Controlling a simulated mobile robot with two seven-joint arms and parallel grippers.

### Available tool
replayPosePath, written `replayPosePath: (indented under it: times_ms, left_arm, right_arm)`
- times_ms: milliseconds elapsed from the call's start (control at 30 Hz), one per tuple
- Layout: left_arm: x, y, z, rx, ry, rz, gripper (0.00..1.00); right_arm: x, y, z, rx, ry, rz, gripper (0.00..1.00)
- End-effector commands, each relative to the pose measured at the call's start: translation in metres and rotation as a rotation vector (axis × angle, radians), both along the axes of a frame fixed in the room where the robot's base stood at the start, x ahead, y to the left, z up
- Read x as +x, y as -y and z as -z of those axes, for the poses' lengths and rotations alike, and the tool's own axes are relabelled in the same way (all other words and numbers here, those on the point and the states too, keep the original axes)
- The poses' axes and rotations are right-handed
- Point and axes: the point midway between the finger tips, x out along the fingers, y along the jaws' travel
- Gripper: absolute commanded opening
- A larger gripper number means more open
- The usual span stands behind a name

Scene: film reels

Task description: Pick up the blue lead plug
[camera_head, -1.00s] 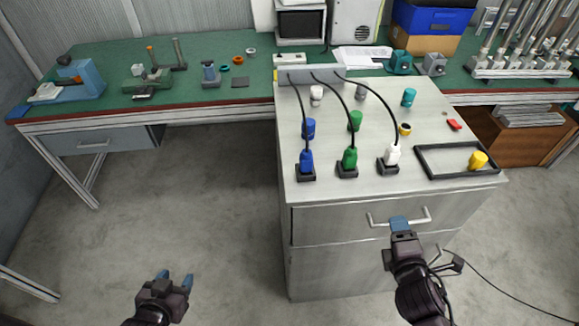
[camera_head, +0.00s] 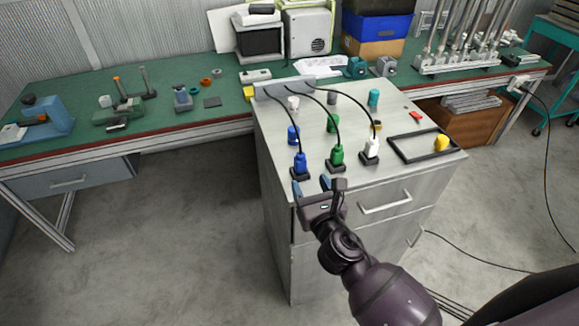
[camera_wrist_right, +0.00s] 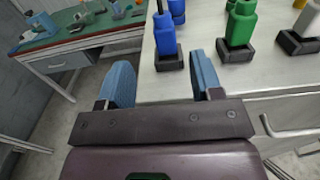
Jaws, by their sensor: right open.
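The blue lead plug (camera_head: 300,162) stands upright in a black holder (camera_head: 300,174) at the front left of the grey cabinet top, with a black cable rising from its top. It also shows in the right wrist view (camera_wrist_right: 165,36), ahead of and between the fingers. My right gripper (camera_head: 311,186) is open and empty, just in front of the cabinet's front edge and short of the plug. In the right wrist view its blue fingers (camera_wrist_right: 160,82) are wide apart. My left gripper is out of view.
A green plug (camera_head: 337,155) and a white plug (camera_head: 372,147) stand in holders to the right. A loose blue piece (camera_head: 293,135) stands behind the blue plug. A black tray frame (camera_head: 428,157) with a yellow piece (camera_head: 442,142) lies at the right. Cables arch from a grey block (camera_head: 285,90).

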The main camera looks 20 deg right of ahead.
Motion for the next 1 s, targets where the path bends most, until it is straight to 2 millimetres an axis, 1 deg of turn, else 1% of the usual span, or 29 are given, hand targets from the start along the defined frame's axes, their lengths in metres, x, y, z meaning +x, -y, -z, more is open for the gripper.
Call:
replayPosePath:
  times_ms: [300,400,567,667,833,1000]
  left_arm:
    - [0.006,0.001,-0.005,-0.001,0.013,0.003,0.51]
    - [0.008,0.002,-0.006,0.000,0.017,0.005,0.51]
    - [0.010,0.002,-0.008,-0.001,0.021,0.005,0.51]
    - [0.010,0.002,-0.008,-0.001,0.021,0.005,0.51]
    - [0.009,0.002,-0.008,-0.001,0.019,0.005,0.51]
    - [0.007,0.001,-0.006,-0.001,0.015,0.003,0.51]
  right_arm:
    - [0.041,-0.002,-0.001,-0.005,0.003,0.000,0.60]
    - [0.051,-0.002,-0.001,-0.003,0.002,0.000,0.60]
    - [0.058,-0.002,-0.001,-0.002,0.002,-0.001,0.60]
    - [0.069,-0.001,-0.001,-0.003,0.003,0.000,0.60]
    - [0.093,0.001,0.000,-0.002,0.002,-0.001,0.60]
    - [0.106,0.000,0.000,-0.001,0.001,0.000,0.60]
